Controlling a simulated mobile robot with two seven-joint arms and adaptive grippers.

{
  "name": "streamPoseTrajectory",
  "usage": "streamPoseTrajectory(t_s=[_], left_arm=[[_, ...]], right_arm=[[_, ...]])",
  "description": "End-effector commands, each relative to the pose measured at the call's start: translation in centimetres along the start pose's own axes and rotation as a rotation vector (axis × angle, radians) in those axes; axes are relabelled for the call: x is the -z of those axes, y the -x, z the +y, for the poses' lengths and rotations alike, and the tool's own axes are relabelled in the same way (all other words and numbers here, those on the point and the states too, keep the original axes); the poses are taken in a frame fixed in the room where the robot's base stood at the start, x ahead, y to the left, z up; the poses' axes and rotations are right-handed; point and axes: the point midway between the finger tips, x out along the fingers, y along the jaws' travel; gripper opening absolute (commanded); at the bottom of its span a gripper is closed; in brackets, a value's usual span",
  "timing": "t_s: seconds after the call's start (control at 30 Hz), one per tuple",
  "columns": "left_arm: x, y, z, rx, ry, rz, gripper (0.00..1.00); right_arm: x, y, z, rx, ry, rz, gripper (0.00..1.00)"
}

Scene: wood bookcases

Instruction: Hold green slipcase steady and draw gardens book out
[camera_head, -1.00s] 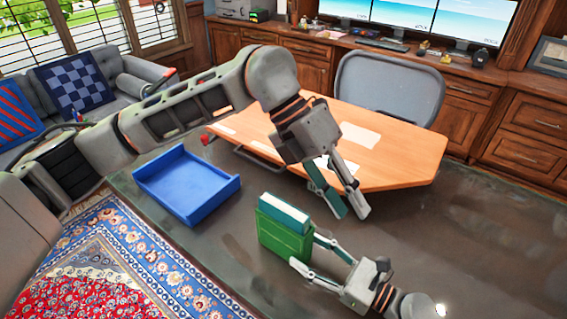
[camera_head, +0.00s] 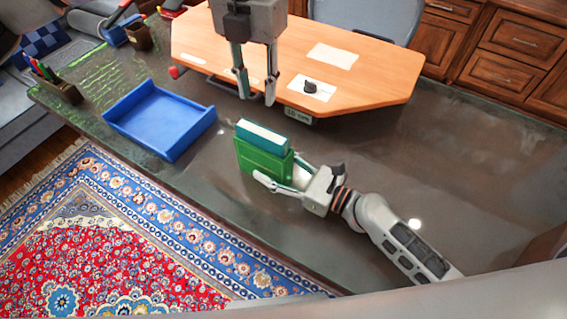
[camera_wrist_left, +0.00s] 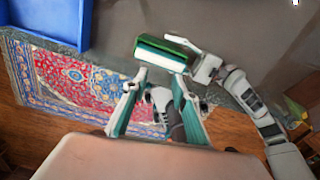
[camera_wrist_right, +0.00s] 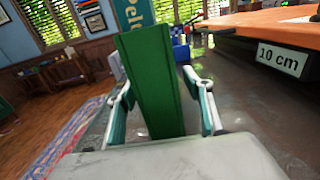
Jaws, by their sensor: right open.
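The green slipcase (camera_head: 262,160) stands upright on the dark desk. A teal book with pale page edges (camera_head: 262,137) sticks out of its top; I take it for the gardens book. In the right wrist view its teal face (camera_wrist_right: 133,15) carries partly cut-off lettering. My right gripper (camera_head: 274,167) is open, one finger on each side of the slipcase. In the right wrist view gaps show between fingers and slipcase (camera_wrist_right: 158,80). My left gripper (camera_head: 257,100) is open and empty, pointing down, above and behind the book in the head view. Its fingers (camera_wrist_left: 155,86) are spread in the left wrist view.
A blue tray (camera_head: 160,120) lies left of the slipcase. An orange-wood raised board (camera_head: 375,75) with papers, a small dark object and a "10 cm" label (camera_wrist_right: 282,58) stands behind. A pen holder (camera_head: 55,82) is far left. The desk right of my right arm is clear.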

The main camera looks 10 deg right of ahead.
Motion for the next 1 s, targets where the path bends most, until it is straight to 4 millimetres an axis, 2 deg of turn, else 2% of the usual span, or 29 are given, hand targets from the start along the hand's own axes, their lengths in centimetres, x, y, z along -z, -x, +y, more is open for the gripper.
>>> streamPoseTrajectory(t_s=[0.2,0.57,0.73,0.8,0.87,1.0], left_arm=[[0.0,0.0,0.0,0.001,-0.001,0.000,0.28],[0.0,0.0,0.0,0.002,-0.001,0.000,0.28],[0.0,0.0,0.0,0.002,-0.001,0.000,0.28],[0.0,0.0,0.0,0.002,-0.001,0.000,0.28],[0.0,0.0,0.0,0.001,-0.004,0.000,0.41],[0.0,-0.5,0.0,-0.003,-0.079,-0.001,0.77]], right_arm=[[0.0,-2.2,0.0,0.000,0.001,-0.001,0.51],[0.0,-2.6,0.0,0.000,0.000,0.000,0.51],[0.0,-2.6,0.0,0.000,0.000,0.000,0.07],[0.0,-2.5,0.0,0.000,0.000,0.000,0.06],[0.0,-2.5,0.0,0.000,0.000,0.000,0.06],[0.0,-2.5,0.0,0.000,0.000,0.000,0.06]])
